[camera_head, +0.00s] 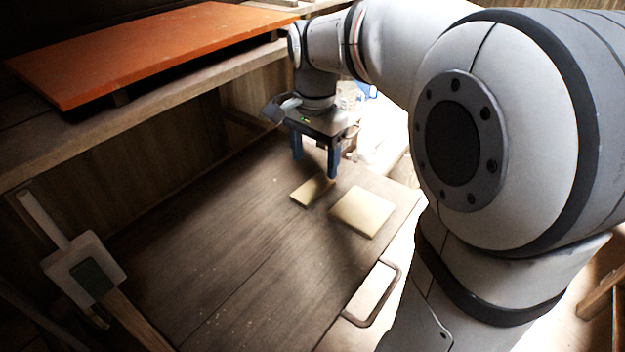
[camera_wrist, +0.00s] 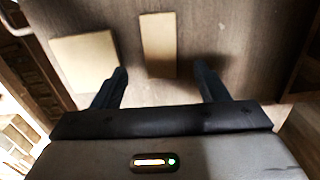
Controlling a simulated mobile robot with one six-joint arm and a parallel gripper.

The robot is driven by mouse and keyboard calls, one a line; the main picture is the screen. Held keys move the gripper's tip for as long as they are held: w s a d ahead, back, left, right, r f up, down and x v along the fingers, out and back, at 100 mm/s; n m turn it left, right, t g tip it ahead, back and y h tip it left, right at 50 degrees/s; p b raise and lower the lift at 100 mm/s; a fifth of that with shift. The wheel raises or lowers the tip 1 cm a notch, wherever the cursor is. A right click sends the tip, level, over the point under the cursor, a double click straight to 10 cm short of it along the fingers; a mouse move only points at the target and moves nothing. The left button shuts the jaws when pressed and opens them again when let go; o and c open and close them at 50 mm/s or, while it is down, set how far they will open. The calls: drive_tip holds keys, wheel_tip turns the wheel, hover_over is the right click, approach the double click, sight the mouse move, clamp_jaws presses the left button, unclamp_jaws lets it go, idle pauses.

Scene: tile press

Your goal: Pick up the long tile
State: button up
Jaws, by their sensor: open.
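The long tile (camera_head: 312,189) is a narrow pale tile lying flat on the dark wooden table (camera_head: 222,262). It also shows in the wrist view (camera_wrist: 158,44), ahead of and between the two fingers. A wider, squarer pale tile (camera_head: 363,211) lies beside it, to its right in the head view and to its left in the wrist view (camera_wrist: 84,61). My gripper (camera_head: 315,167) is open and empty, with its fingers pointing down above the table, close to the long tile. In the wrist view my gripper (camera_wrist: 163,80) has its fingers apart, with nothing between the tips.
An orange board (camera_head: 150,50) lies on a wooden shelf at the back left, above table height. A grey device with a lever (camera_head: 84,265) stands at the left edge. A metal handle (camera_head: 372,293) sits at the table's right front edge. The table's left and middle are clear.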

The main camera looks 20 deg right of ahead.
sight(313, 187)
wheel_tip(313, 187, down, 6)
drive_tip(key=shift+s+a+f+p, duration=0.1)
drive_tip(key=shift+a+p, duration=0.05)
drive_tip(key=shift+p, duration=0.65)
drive_tip(key=shift+c, duration=0.2)
drive_tip(key=c, duration=1.1)
